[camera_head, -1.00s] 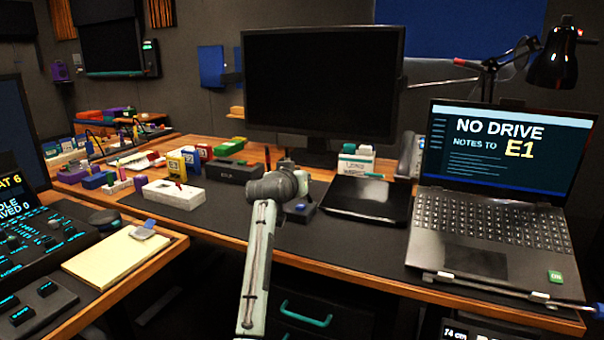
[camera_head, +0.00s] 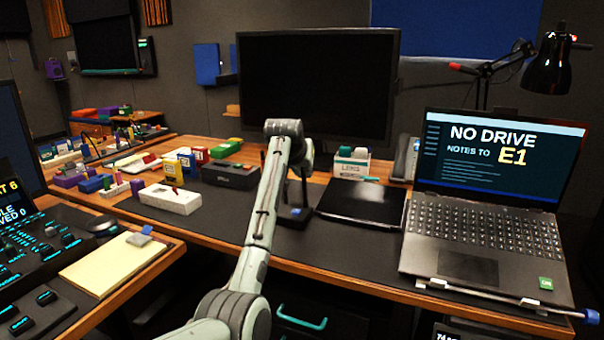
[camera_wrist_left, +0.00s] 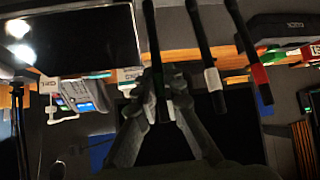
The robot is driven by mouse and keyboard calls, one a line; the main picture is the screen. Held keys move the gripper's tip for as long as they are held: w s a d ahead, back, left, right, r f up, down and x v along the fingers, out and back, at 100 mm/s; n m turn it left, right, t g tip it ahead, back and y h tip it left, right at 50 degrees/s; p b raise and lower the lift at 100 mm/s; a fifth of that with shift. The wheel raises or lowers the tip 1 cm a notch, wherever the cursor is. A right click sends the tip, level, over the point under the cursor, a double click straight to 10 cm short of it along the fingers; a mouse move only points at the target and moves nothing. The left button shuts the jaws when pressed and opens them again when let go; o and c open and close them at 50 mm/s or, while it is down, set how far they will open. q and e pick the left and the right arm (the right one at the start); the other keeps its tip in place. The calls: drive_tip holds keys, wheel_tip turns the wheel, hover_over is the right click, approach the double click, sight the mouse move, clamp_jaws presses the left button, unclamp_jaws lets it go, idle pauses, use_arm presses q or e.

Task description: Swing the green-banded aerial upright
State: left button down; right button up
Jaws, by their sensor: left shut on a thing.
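My left gripper (camera_head: 302,192) is mostly behind my own arm in the head view, above a small dark base (camera_head: 294,217) with a blue spot. In the left wrist view its fingers (camera_wrist_left: 168,100) are shut around a thin dark aerial (camera_wrist_left: 150,30), which runs up out of the picture. The fingers cover part of this aerial, and I cannot make out a green band on it. Beside it stand a white-banded aerial (camera_wrist_left: 211,78) and a red-banded aerial (camera_wrist_left: 259,74), both apart from the fingers. My right gripper is not in view.
A black monitor (camera_head: 318,85) stands behind. A closed black laptop-like slab (camera_head: 362,202) and an open laptop (camera_head: 480,240) lie to the right. A black box (camera_head: 230,174) and a white block (camera_head: 171,198) are to the left. The dark mat in front is clear.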

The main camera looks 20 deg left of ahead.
use_arm(q)
drive_tip(key=shift+w+g, duration=0.1)
drive_tip(key=shift+g, duration=0.2)
drive_tip(key=c, duration=1.6)
unclamp_jaws()
drive_tip(key=v, duration=1.2)
drive_tip(key=shift+f, duration=0.1)
